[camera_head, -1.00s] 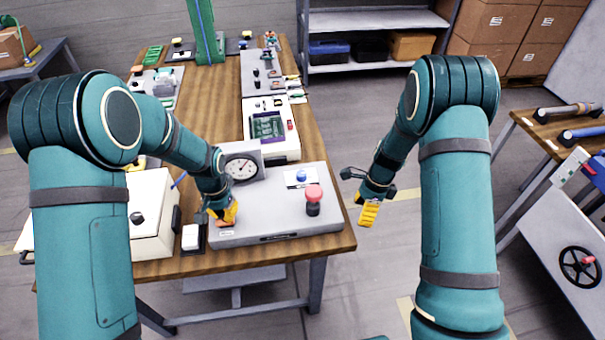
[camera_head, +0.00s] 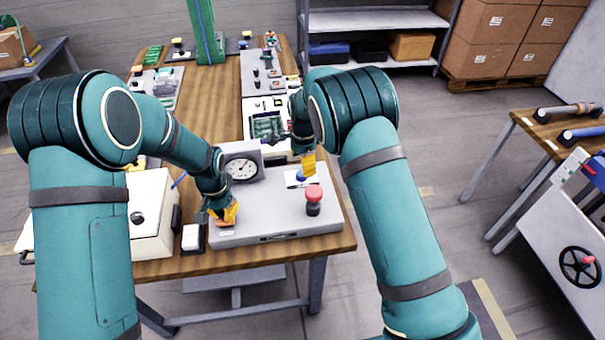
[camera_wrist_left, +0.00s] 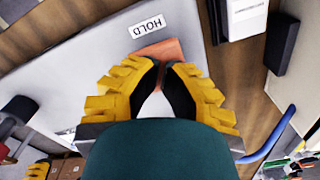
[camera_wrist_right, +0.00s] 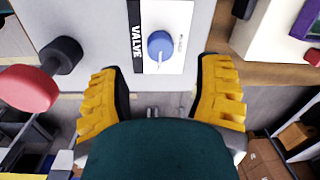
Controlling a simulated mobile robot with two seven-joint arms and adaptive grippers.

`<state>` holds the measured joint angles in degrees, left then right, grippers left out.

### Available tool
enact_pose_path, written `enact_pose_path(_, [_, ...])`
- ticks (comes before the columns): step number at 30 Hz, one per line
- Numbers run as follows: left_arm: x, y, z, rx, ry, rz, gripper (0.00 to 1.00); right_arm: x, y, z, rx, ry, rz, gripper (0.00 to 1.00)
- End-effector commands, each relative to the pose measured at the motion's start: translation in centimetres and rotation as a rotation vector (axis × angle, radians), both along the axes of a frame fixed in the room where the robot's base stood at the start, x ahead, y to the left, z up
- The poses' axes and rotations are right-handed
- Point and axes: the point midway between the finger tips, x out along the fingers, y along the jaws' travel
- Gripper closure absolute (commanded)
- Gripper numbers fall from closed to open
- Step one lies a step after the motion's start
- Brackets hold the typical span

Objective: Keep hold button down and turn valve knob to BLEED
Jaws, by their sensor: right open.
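The grey panel box (camera_head: 265,215) sits at the near end of the wooden table. Its orange hold button (camera_wrist_left: 170,50), beside a HOLD label (camera_wrist_left: 149,26), is partly hidden under my left gripper (camera_head: 230,218). That gripper points down at the button, its fingertips almost together; I cannot tell how far the button is pressed. The blue valve knob (camera_wrist_right: 160,44) is on a white plate marked VALVE (camera_wrist_right: 137,40). My right gripper (camera_head: 309,168) is open and empty above the panel near the knob. In the right wrist view the knob lies ahead, between the finger lines; the BLEED marking is not readable.
A round gauge (camera_head: 241,168) stands behind. A white switch (camera_head: 191,237) and a white box (camera_head: 152,215) are on the left.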

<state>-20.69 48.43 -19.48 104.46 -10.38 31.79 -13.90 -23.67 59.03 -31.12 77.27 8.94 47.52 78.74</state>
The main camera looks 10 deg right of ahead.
Motion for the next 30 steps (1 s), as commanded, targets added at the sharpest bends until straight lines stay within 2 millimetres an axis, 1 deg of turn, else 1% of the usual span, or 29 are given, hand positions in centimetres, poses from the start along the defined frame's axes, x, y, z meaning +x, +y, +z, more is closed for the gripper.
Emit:
enact_pose_path(1, [-0.1,0.0,-0.1,0.002,0.003,0.001,1.0,0.0,-0.1,-1.2,-0.001,0.004,-0.001,0.35])
enact_pose_path(3, [-0.1,0.1,-0.1,0.002,0.003,0.001,1.0,0.1,0.0,-2.4,-0.001,0.003,-0.001,0.35])
enact_pose_path(9, [-0.1,0.1,-0.1,0.001,0.002,0.001,1.0,0.2,0.0,-4.9,0.001,0.001,-0.002,0.35])
enact_pose_path(15, [-0.1,0.0,-0.1,0.001,0.002,0.001,1.0,0.3,0.0,-5.8,0.001,-0.001,-0.001,0.35])
enact_pose_path(22, [-0.1,0.1,-0.1,0.001,0.002,0.001,1.0,0.3,0.0,-5.9,0.001,-0.001,-0.001,0.35])
enact_pose_path(23, [-0.1,0.1,-0.1,0.001,0.002,0.001,1.0,0.3,0.0,-5.9,0.001,-0.001,-0.002,0.33])
enact_pose_path(24, [-0.1,0.0,-0.1,0.001,0.002,0.001,1.0,0.3,0.0,-5.9,0.001,-0.001,-0.002,0.47])
enact_pose_path(26, [-0.1,0.0,-0.1,0.001,0.002,0.001,1.0,0.3,0.0,-5.9,0.001,-0.001,-0.002,0.68])
enact_pose_path(27, [-0.1,0.0,-0.1,0.001,0.002,0.001,1.0,0.3,0.0,-5.8,0.001,-0.001,-0.002,0.82])
enact_pose_path(28, [-0.1,0.0,-0.1,0.001,0.002,0.001,1.0,0.3,0.0,-5.8,0.001,0.0,-0.002,0.92])
enact_pose_path(29, [-0.1,0.1,-0.1,0.001,0.002,0.001,1.0,0.3,0.0,-5.8,0.001,0.0,-0.001,1.0])
enact_pose_path(30, [-0.1,0.1,-0.1,0.001,0.002,0.001,1.0,0.3,0.0,-5.8,0.001,0.0,-0.002,1.0])
